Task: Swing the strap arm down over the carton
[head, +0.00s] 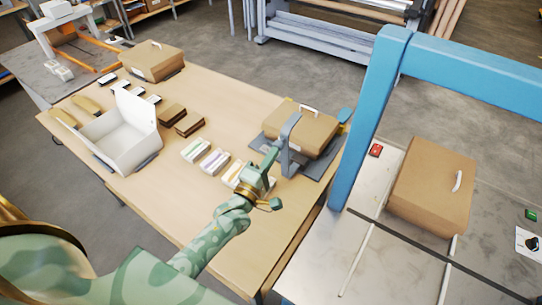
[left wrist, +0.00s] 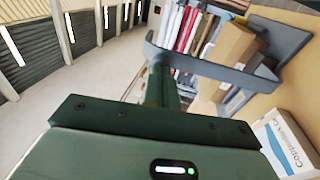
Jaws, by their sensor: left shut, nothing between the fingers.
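A closed tan carton (head: 303,127) with a white handle sits on a dark grey base plate (head: 322,166) at the table's right end. In the left wrist view, the green gripper (left wrist: 158,88) points at a grey bar whose identity I cannot tell. My right gripper is out of view.
A blue arch (head: 375,110) rises right of the carton, beside a steel table with another carton (head: 432,187). On the wooden table are an open white box (head: 124,140), white packs (head: 213,161), brown blocks (head: 188,124) and a carton (head: 152,60). The table's near middle is clear.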

